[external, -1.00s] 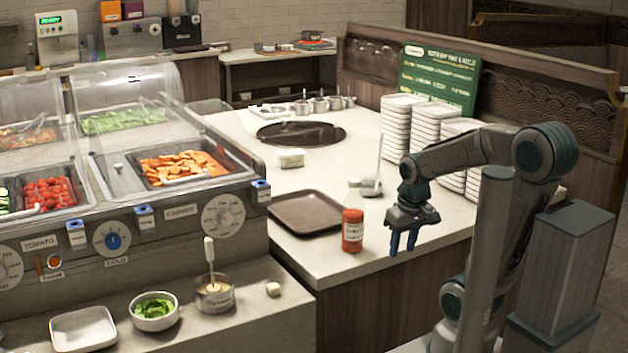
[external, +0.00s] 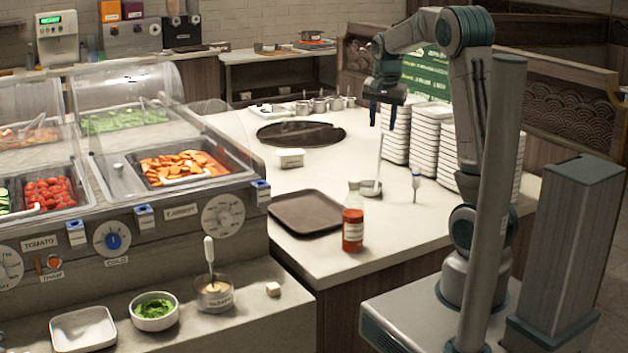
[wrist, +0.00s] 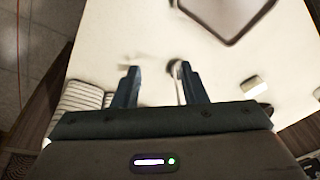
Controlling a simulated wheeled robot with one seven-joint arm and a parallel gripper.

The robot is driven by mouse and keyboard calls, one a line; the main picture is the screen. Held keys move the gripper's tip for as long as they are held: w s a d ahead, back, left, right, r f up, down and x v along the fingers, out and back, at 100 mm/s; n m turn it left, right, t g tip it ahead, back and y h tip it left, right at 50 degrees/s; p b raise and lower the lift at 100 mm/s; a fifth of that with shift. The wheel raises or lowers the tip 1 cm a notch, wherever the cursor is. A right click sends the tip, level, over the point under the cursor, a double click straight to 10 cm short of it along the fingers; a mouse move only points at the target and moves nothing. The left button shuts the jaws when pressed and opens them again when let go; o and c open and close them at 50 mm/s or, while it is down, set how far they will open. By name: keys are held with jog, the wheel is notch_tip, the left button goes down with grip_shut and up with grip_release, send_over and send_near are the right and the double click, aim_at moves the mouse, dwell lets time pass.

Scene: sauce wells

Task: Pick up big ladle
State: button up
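The big ladle (external: 370,187) stands on the white counter, its round bowl down and its long pale handle pointing up. My gripper (external: 382,115) is above it in the external view, fingers pointing down around the height of the handle's top. In the wrist view my gripper (wrist: 159,70) is open, with a wide gap between its dark fingers. The ladle (wrist: 179,92) shows there beside the inner side of the right finger. I cannot tell whether they touch. Nothing is held.
A red sauce bottle (external: 353,230) and a brown tray (external: 277,213) are nearby. Stacks of white dishes (external: 433,140) stand behind to the right. A small white tub (external: 290,158) is farther left.

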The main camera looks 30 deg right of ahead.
aim_at(382, 143)
jog(key=w+d+f+m+h, duration=0.1)
jog(key=w+d+m+h, duration=0.2)
jog(key=w, duration=0.4)
jog(key=w+d+f+m, duration=0.1)
jog(key=w+d+m, duration=0.2)
jog(key=w+d, duration=0.35)
jog(key=shift+m, duration=0.3)
jog(key=p+x, duration=0.1)
jog(key=x, duration=0.5)
jog(key=p+x, duration=0.2)
jog(key=x, duration=0.4)
jog(key=shift+w+a, duration=0.2)
jog(key=shift+w, duration=0.05)
jog(key=shift+w+d+f+p, duration=0.15)
jog(key=shift+f+p, duration=0.15)
jog(key=shift+f, duration=0.15)
grip_shut()
